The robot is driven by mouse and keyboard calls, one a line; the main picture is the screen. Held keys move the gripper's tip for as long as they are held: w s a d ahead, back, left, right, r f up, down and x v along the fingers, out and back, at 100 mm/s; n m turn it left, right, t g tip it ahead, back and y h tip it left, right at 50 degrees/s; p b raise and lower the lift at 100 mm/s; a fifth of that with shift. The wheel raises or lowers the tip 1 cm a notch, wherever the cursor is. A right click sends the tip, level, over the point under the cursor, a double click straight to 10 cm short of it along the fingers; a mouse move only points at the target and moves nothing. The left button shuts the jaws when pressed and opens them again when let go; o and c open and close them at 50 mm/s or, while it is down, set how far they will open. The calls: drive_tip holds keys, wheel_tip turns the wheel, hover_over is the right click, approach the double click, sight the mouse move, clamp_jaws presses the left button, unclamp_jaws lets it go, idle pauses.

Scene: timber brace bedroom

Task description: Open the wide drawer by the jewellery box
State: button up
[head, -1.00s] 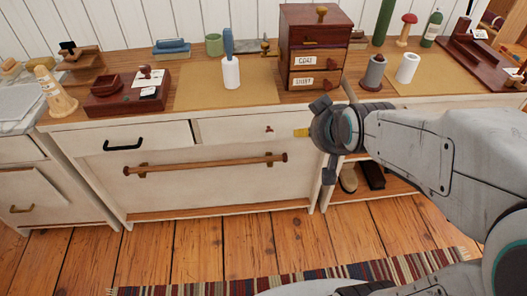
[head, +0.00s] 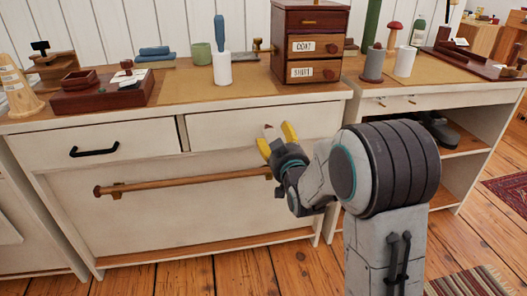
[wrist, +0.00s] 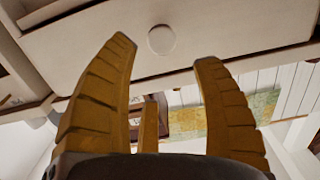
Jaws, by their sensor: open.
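A wide pale drawer front (head: 222,127) is at the upper right of the white cabinet, below the dark wooden box (head: 310,20) with small labelled drawers. It looks shut. In the wrist view, a round pale knob (wrist: 162,40) sits on a pale front (wrist: 230,30), just beyond and between my fingertips. My gripper (head: 276,136) is open in front of this drawer's right part, its yellow fingers spread. In the wrist view, the gripper (wrist: 165,52) holds nothing. I cannot tell whether a finger touches the knob. Another drawer (head: 125,145) with a black handle is to the left.
A wooden bar handle (head: 185,182) crosses the large panel below, close under my gripper. A white roll (head: 222,67), a green cup (head: 201,54) and a reddish box (head: 100,92) stand on the cabinet top. An open-shelved bench (head: 435,85) stands to the right.

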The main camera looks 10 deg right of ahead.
sight(270, 135)
drive_tip(key=shift+t, duration=0.4)
drive_tip(key=shift+w+a+f+b, duration=0.1)
drive_tip(key=shift+w+f+b, duration=0.3)
drive_tip(key=shift+w, duration=0.9)
drive_tip(key=shift+w+a+f+b, duration=0.1)
drive_tip(key=shift+w+f+b, duration=0.25)
drive_tip(key=shift+w, duration=1)
drive_tip(key=shift+w+a+f+b, duration=0.1)
drive_tip(key=shift+w+f+b, duration=0.3)
drive_tip(key=shift+w, duration=0.9)
drive_tip(key=shift+o, duration=0.2)
drive_tip(key=shift+r, duration=0.15)
clamp_jaws()
drive_tip(key=shift+s, duration=0.15)
